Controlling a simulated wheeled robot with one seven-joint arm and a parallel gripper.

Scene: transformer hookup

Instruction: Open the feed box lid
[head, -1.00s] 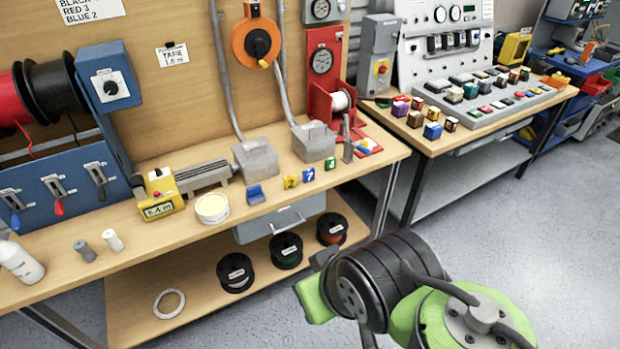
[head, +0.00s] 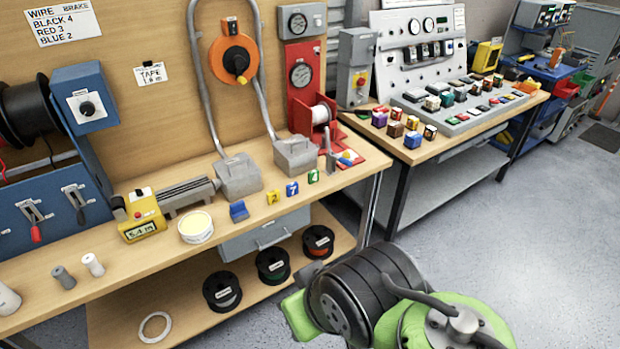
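Two grey boxes with lids stand on the bench at the ends of conduits, a left one (head: 238,177) and a right one (head: 296,156). Both look closed. A taller grey box (head: 354,62) with a red button on a yellow plate stands at the left end of the back-right bench. Its front looks shut. The labels are too small to read, so I cannot tell which is the feed box. My black and green arm links show at the bottom right, in front of the bench and apart from all these boxes. My gripper's fingers are not visible.
The wooden bench (head: 115,260) carries a yellow meter (head: 137,215), a round white tub (head: 196,227), small numbered blocks and a red stand (head: 322,135). Several wire spools sit on the lower shelf. A control panel (head: 420,45) stands on the second bench. Open floor (head: 540,230) lies right.

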